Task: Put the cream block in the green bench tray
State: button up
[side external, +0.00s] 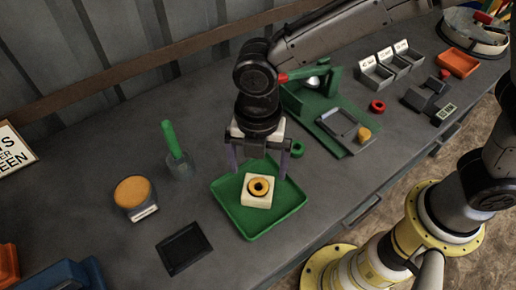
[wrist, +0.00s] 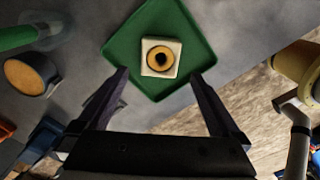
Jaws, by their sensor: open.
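The cream block (side external: 249,201) lies in the green bench tray (side external: 232,214), near its middle, with an orange-yellow ring with a dark centre (side external: 260,187) on its top. In the wrist view the cream block (wrist: 149,68) sits inside the green tray (wrist: 190,26), apart from the tray walls. My gripper (side external: 257,178) is above the tray with its fingers spread. In the wrist view its two fingers (wrist: 157,82) are wide apart, with no object gripped between them. Whether the fingertips are level with the block is hard to tell.
Left of the tray stand a jar with an orange top (side external: 133,192), a green-handled tool in a clear cup (side external: 174,148) and a dark flat plate (side external: 184,248). A green fixture (side external: 310,105) and a red ring (side external: 377,106) lie to the right. Bench front is fairly clear.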

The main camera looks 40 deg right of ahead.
jog(key=d+r+m+t, duration=0.1)
jog(key=d+r+m, duration=0.6)
jog(key=d+r, duration=0.35)
jog(key=s+d+m+t, duration=0.2)
jog(key=s+d+m, duration=0.4)
jog(key=d+m, duration=0.3)
jog(key=s+d+r+m+t, duration=0.1)
jog(key=s+d+m+t, duration=0.1)
jog(key=s+d+m, duration=0.4)
jog(key=shift+s+d+r+m+t, duration=0.3)
jog(key=shift+d+m, duration=1.45)
jog(key=shift+m, duration=0.75)
